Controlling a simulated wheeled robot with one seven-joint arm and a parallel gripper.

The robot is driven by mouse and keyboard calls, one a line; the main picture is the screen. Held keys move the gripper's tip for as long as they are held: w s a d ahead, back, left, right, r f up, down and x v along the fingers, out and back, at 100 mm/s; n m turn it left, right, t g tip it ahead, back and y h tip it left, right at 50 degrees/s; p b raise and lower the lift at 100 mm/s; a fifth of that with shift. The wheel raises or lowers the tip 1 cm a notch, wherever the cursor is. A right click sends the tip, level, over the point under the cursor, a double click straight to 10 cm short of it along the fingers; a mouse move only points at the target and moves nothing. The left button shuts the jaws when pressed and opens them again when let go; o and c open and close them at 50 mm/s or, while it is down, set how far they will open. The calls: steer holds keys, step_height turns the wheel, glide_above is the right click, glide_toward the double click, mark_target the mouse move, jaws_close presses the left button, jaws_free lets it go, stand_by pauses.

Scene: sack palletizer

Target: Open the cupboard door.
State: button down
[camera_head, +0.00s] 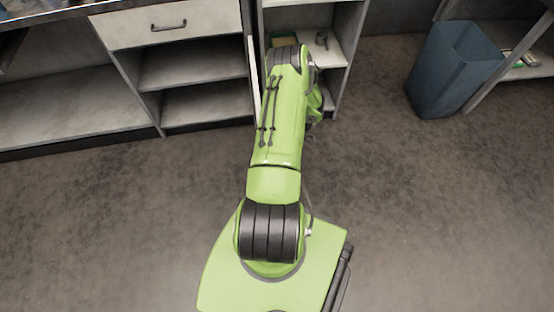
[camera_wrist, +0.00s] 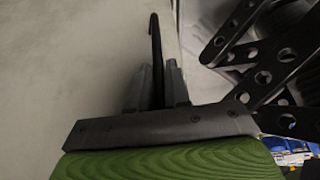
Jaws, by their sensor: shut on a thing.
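The cupboard (camera_head: 345,60) is at the top of the head view, with its shelves in plain sight. Its pale door (camera_head: 254,80) shows there nearly edge-on, swung out at the cupboard's left side. In the wrist view the door (camera_wrist: 70,70) fills the left part as a flat pale panel. A dark bar handle (camera_wrist: 155,40) stands along it. My gripper (camera_wrist: 159,84) is shut on this handle, one finger on each side. In the head view my green arm hides the gripper, the handle and part of the cupboard.
A drawer (camera_head: 170,26) and open shelves (camera_head: 195,68) stand left of the cupboard. A tool (camera_head: 321,40) lies on a cupboard shelf. A blue bin (camera_head: 450,70) stands on the floor to the right, beside another shelf unit. The floor (camera_head: 400,190) between is clear.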

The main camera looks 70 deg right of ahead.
steer(key=c, duration=1.4)
jaws_free()
steer(key=shift+c, duration=0.2)
steer(key=p+v, duration=0.4)
steer(key=v, duration=1.1)
steer(key=shift+r+p, duration=0.3)
steer(key=shift+r, duration=0.05)
steer(key=shift+s, duration=0.1)
